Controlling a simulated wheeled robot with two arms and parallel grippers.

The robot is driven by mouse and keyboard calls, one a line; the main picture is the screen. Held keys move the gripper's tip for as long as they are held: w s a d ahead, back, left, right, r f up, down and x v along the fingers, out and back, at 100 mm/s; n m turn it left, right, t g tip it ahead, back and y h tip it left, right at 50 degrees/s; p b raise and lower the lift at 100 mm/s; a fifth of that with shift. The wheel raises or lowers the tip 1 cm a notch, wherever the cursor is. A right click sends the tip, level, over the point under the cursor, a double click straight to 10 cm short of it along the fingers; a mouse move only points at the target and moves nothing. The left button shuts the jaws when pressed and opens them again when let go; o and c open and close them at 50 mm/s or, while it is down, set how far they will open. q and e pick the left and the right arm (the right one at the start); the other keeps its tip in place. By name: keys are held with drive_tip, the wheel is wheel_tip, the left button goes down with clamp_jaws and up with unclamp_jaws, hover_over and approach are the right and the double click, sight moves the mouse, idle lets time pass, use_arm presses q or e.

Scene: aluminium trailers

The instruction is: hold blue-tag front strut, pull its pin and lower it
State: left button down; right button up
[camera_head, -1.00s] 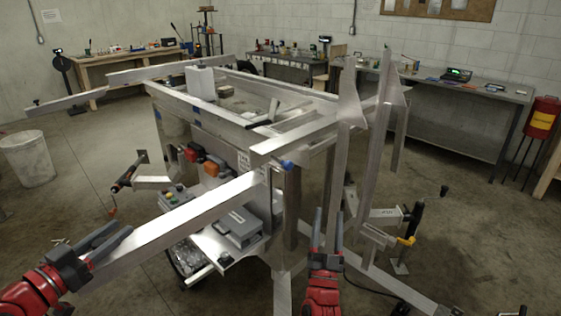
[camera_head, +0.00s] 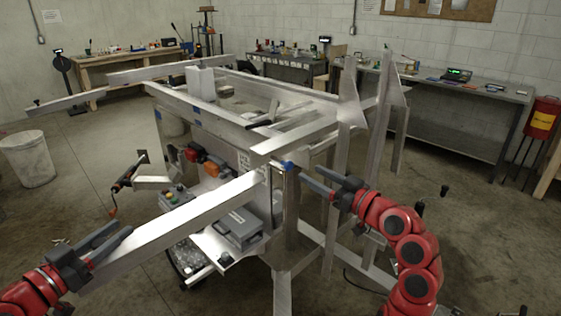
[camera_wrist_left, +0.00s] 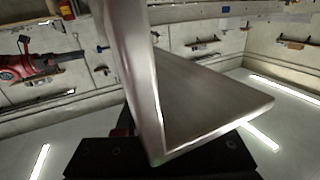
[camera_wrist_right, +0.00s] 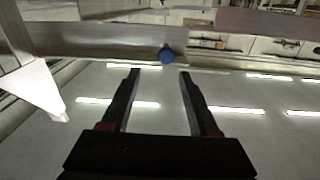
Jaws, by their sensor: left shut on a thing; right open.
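The front strut (camera_head: 185,224) is a bare aluminium beam that slants from the trailer frame's front corner out to the lower left. My left gripper (camera_head: 122,229) is shut on its outer end; the strut fills much of the left wrist view (camera_wrist_left: 200,105). A blue round knob (camera_head: 289,166), the pin's head, sits at the strut's frame end. My right gripper (camera_head: 309,175) is open just right of the knob. In the right wrist view the knob (camera_wrist_right: 167,55) is just beyond and between the open fingertips (camera_wrist_right: 160,72), apparently not touched. The pin's shaft is hidden.
The trailer frame (camera_head: 215,119) stands behind the strut, with upright aluminium posts (camera_head: 338,200) close to my right arm. A grey box (camera_head: 237,230) sits on a shelf below the strut. Open floor (camera_head: 85,190) lies left of the strut.

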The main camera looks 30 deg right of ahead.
sight(286, 163)
drive_tip(key=shift+n+y, duration=0.3)
drive_tip(key=shift+n, duration=0.1)
drive_tip(key=x, duration=1.1)
drive_tip(key=shift+w+a+f, duration=0.15)
drive_tip(key=shift+a+f, duration=0.1)
drive_tip(key=shift+a, duration=0.25)
clamp_jaws()
